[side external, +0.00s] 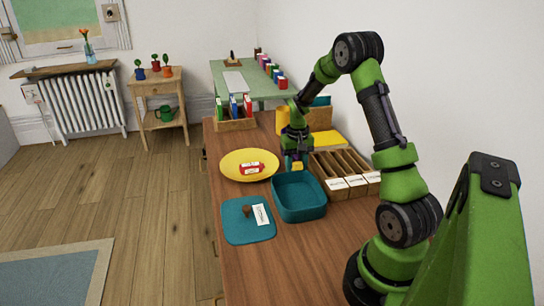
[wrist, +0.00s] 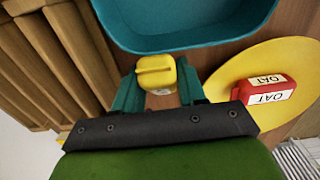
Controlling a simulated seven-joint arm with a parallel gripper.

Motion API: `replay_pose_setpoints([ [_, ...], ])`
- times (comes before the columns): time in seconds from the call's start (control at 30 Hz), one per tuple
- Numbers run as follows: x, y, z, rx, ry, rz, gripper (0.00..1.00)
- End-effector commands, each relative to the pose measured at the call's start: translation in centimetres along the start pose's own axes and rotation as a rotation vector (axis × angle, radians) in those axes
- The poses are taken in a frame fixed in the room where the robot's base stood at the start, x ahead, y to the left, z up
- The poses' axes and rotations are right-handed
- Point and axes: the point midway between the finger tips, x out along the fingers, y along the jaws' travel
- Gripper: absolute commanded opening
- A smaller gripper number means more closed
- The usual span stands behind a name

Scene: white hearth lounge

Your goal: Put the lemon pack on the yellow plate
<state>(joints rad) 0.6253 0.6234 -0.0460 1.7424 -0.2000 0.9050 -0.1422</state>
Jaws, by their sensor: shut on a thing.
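My gripper (side external: 296,158) is shut on a small yellow pack, taken to be the lemon pack (side external: 296,166), above the table by the back edge of the teal bin. A red pack marked OAT (wrist: 268,92) lies on the plate.
The open teal bin (side external: 300,207) stands just in front of my gripper. A wooden divided tray (side external: 345,190) with white labels is to the right. A teal board (side external: 240,233) with a small brown object and a card lies at front left. Small books (side external: 235,108) stand behind the plate.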

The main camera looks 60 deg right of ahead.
Motion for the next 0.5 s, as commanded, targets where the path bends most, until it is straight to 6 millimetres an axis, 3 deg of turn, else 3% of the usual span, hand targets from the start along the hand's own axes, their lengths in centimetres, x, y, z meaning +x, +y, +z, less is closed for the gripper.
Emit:
replay_pose_setpoints([
  [0.07,0.0,0.0,0.0,0.0,0.001,0.0,0.06],
  [0.27,-0.2,0.0,0.0,0.0,0.001,0.0,0.05],
  [0.5,-3.6,0.0,-0.1,-0.001,0.006,0.0,0.05],
])
